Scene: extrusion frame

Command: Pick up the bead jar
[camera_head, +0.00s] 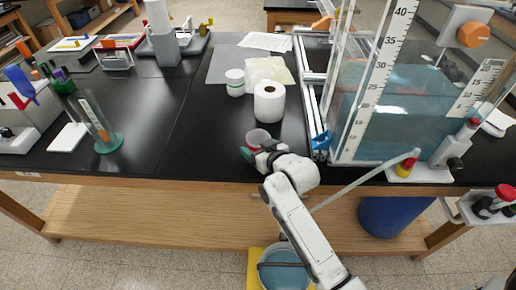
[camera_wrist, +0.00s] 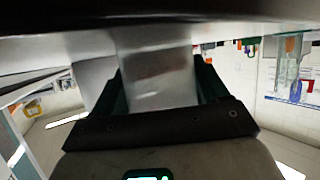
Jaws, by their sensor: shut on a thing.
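A small clear jar with pinkish-red contents (camera_head: 258,137), which I take as the bead jar, stands at the front edge of the black bench. My gripper (camera_head: 255,151) is at bench height around its lower part. In the wrist view a translucent, faintly reddish jar body (camera_wrist: 157,75) fills the space between the two dark fingers, and my gripper is shut on it. The fingers hide part of the jar in the head view. I cannot tell whether its base touches the bench.
A white paper roll (camera_head: 269,103) stands just behind, with a white tub (camera_head: 235,83) beyond it. To the right is a large water tank (camera_head: 395,90) with a blue clamp (camera_head: 321,140) near its corner. The bench (camera_head: 190,120) left of my gripper is clear.

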